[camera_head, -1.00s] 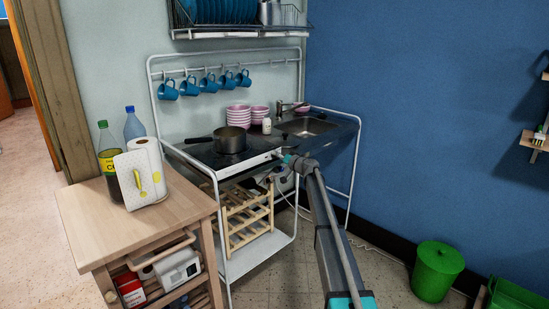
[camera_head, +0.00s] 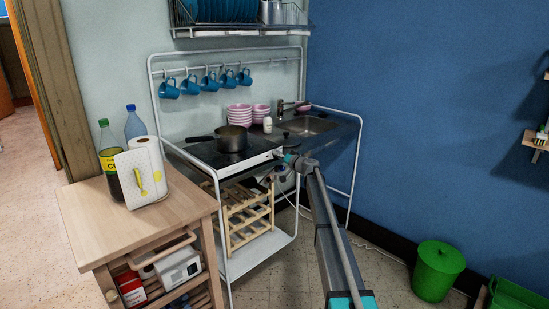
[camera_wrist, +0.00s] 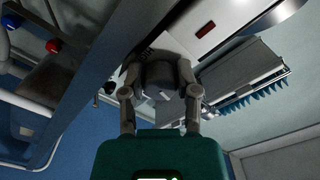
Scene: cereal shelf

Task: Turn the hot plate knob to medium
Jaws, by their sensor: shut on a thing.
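The hot plate (camera_head: 258,159) is a black-topped unit with a white front panel, set in the kitchenette counter. My gripper (camera_head: 281,153) is at the right end of the front panel and hides the knob in the head view. In the wrist view, my gripper (camera_wrist: 159,88) has its two grey fingers closed on either side of the dark round knob (camera_wrist: 160,73).
A sink (camera_head: 308,125) lies right of the hot plate. Pink bowls (camera_head: 239,114) and a white bottle (camera_head: 267,125) stand behind it. A wooden cart (camera_head: 130,223) with bottles and a paper roll is at the left. A green bin (camera_head: 436,270) stands on the floor at right.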

